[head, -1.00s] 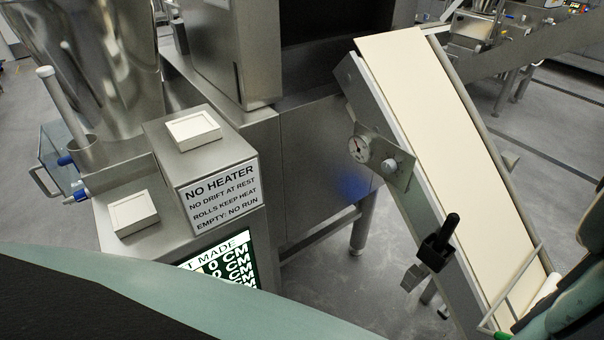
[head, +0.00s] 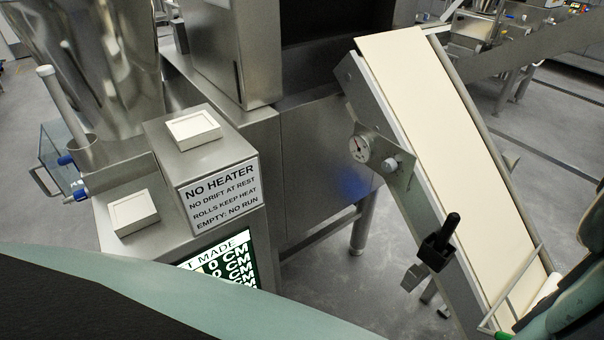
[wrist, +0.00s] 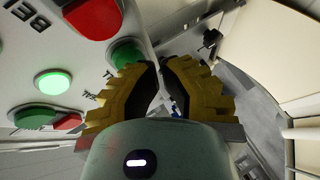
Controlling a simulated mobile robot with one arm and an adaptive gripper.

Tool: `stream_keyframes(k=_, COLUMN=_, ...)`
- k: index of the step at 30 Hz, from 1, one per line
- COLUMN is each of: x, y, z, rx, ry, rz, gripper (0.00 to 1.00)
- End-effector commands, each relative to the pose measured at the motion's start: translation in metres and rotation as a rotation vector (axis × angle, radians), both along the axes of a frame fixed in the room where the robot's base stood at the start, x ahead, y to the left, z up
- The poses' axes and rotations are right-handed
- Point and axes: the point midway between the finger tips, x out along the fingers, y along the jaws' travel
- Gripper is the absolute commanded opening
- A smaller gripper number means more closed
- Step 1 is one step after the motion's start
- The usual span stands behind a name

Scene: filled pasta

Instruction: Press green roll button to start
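In the wrist view a grey panel carries green and red buttons. One green button (wrist: 127,52) is partly hidden behind the left finger of my gripper (wrist: 161,66). A bright, lit-looking green button (wrist: 52,82) with a pale ring is farther left, clear of the fingers. The panel lettering is cut off or too small to tell which one is the roll button. My gripper's yellow and black fingers are drawn together at the tips, with nothing seen between them. I cannot tell whether a fingertip touches the partly hidden button. The gripper is not visible in the head view.
Red buttons (wrist: 93,18) and (wrist: 68,122) are close to the green ones. In the head view a machine with a "NO HEATER" sign (head: 218,196) stands left. A sloping cream belt (head: 440,140) is right, with a black-handled lever (head: 438,245) at its side.

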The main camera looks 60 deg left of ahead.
Motion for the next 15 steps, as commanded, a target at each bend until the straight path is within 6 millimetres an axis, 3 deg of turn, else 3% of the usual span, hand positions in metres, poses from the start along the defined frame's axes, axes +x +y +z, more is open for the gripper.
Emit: stream_keyframes(k=15, x=-0.0005, y=-0.0069, z=-0.0002, rx=0.001, ry=0.0, rz=-0.002, gripper=0.0)
